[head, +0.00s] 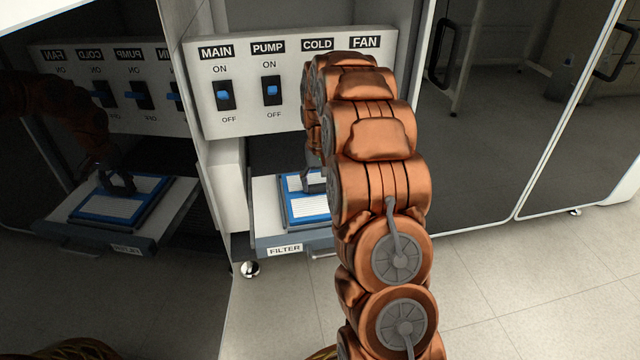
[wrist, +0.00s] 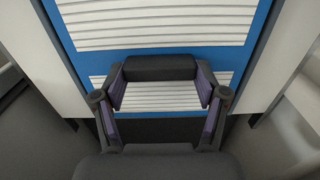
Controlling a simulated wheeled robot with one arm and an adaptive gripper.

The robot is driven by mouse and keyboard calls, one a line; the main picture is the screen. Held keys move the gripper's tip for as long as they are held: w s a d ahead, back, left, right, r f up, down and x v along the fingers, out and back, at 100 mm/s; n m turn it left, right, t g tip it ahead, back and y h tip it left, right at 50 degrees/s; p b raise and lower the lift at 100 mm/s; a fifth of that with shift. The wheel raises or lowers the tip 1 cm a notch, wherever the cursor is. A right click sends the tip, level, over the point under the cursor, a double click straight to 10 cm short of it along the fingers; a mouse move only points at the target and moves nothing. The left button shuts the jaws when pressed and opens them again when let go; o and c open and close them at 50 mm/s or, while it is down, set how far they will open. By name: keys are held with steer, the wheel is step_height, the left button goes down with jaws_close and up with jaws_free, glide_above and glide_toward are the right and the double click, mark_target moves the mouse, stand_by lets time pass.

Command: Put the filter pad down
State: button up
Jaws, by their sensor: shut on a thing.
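The filter pad (head: 294,214) has a blue frame and white pleats. In the head view it lies over the pulled-out drawer labelled FILTER (head: 262,205), partly hidden by my arm. I cannot tell whether it rests on the drawer floor or is slightly above. My gripper (head: 314,181) is at the pad, mostly hidden behind my arm. In the wrist view the pad (wrist: 160,42) fills the upper middle, and my gripper (wrist: 160,88) is shut on its dark handle bar (wrist: 160,68), with a finger at each end.
The switch panel (head: 240,112) stands above the drawer, with MAIN and PUMP switches visible; my arm covers the COLD and FAN switches. A glossy dark door (head: 120,270) at left mirrors the drawer. A glass-fronted cabinet (head: 500,120) stands right. The floor (head: 520,280) at right is clear.

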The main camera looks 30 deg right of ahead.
mark_target(320, 184)
steer(key=shift+f, duration=0.1)
steer(key=o, duration=1.4)
steer(key=shift+c, duration=0.2)
step_height(320, 184, up, 12)
steer(key=p, duration=0.4)
steer(key=shift+p, duration=0.35)
